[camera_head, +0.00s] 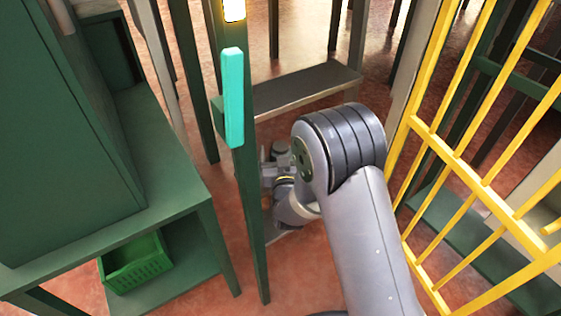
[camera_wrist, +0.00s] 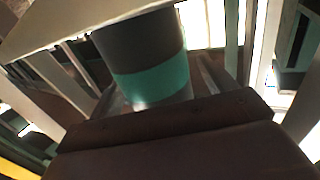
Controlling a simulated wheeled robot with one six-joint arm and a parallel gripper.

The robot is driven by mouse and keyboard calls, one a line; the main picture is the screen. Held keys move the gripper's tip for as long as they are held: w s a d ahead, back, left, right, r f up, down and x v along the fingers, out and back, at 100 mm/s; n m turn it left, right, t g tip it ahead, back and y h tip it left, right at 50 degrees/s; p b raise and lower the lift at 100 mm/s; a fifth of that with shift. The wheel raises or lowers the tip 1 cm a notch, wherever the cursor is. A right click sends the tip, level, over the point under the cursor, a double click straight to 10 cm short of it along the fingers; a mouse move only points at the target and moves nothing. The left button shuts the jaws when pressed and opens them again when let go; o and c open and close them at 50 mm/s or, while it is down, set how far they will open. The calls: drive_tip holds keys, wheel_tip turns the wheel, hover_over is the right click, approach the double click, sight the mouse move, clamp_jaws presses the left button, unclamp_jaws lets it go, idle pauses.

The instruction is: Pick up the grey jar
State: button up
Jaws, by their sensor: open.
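A dark grey cylinder with a teal band, which looks like the grey jar (camera_wrist: 140,45), fills the upper middle of the wrist view. Its top end is cut off by a pale slab edge across the upper left. My gripper (camera_wrist: 160,88) is open, with one finger to each side of the jar's banded part. I cannot tell whether either finger touches it. In the head view my gripper (camera_head: 273,172) is low behind my arm and a green post, small and partly hidden. I cannot make out the jar for sure there.
A green table (camera_head: 165,165) stands at left, with a green crate (camera_head: 135,263) on its lower shelf. A green post with a teal handle (camera_head: 233,98) rises close left of my arm. A yellow barred frame (camera_head: 465,150) stands at right. A low dark bench (camera_head: 300,88) lies behind.

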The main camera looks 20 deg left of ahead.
drive_tip(key=shift+w+a, duration=0.1)
drive_tip(key=shift+w, duration=0.25)
drive_tip(key=shift+c, duration=0.2)
drive_tip(key=c, duration=1.1)
drive_tip(key=shift+r, duration=0.1)
drive_tip(key=shift+c, duration=0.2)
